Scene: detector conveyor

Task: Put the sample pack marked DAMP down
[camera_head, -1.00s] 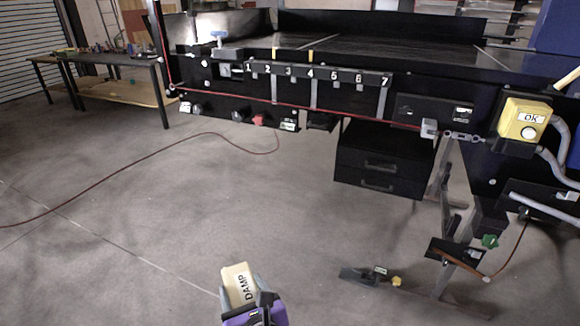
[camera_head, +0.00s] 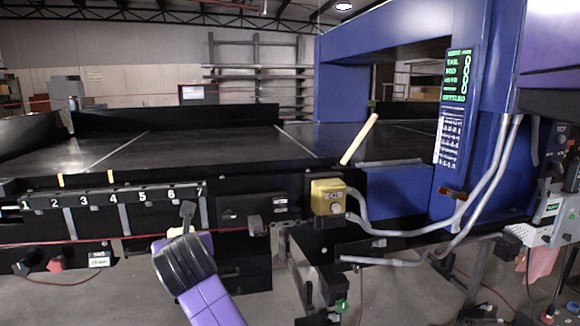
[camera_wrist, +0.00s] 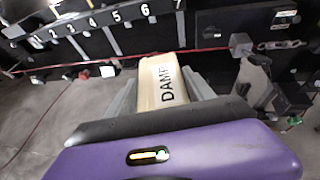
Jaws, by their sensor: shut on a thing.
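The sample pack (camera_wrist: 157,75) is a cream block with DAMP in black letters. In the wrist view it is held between the grey fingers of my gripper (camera_wrist: 163,92), its far end towards the conveyor's side. In the head view my gripper (camera_head: 184,222) is raised in front of the conveyor's side, below and near hooks 6 and 7. Only a small pale bit of the pack (camera_head: 174,232) shows there, the rest hidden by my gripper.
A numbered rail (camera_head: 105,199) with hooks 1 to 7 runs along the conveyor (camera_head: 215,150). A yellow box (camera_head: 328,198) with grey hoses is to the right. A blue arch (camera_head: 390,105) stands over the belt. A red cord (camera_head: 100,240) runs below the rail.

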